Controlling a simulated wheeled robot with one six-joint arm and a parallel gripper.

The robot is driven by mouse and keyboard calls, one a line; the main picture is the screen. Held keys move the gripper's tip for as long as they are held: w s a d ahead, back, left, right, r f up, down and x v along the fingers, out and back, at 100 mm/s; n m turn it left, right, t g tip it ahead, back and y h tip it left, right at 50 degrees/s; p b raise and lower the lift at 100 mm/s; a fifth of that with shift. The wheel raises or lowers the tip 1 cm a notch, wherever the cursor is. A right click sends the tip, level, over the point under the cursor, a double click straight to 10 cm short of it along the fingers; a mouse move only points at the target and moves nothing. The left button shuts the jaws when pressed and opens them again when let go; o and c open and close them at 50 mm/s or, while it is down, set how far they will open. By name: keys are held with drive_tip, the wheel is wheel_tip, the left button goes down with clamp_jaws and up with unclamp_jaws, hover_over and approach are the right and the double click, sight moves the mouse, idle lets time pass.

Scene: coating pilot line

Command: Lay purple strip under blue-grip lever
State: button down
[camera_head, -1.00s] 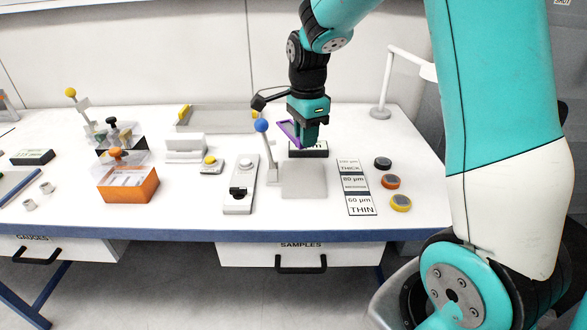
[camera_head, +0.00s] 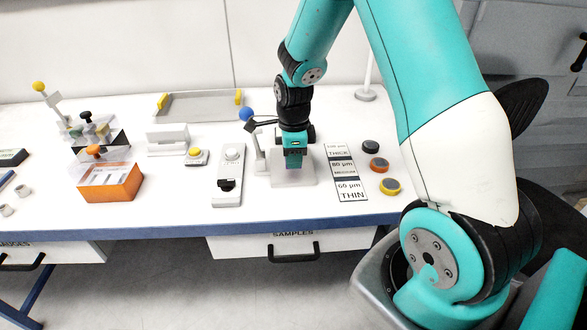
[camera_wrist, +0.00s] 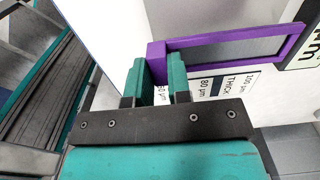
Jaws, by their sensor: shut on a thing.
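My gripper (camera_head: 293,163) is over the pale grey plate (camera_head: 305,181) beside the blue-grip lever. In the wrist view my gripper (camera_wrist: 160,70) is shut on the tab of the purple strip (camera_wrist: 225,40), a flat purple frame around a grey window. The strip reaches out to the right of the fingers there. In the head view the strip is mostly hidden by my gripper. Whether the strip touches the plate cannot be told.
A thickness card (camera_head: 346,173) lies right of the plate, with black, orange and yellow round pieces (camera_head: 378,165) beyond it. A white device with a black knob (camera_head: 228,177) stands left. A shallow grey tray (camera_head: 200,108) and an orange box (camera_head: 110,184) are further left.

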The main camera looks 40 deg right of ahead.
sight(294, 181)
drive_tip(key=shift+f, duration=2.2)
drive_tip(key=shift+f, duration=0.2)
drive_tip(key=c, duration=1.1)
unclamp_jaws()
drive_tip(key=shift+o, duration=0.2)
drive_tip(key=shift+r, duration=0.15)
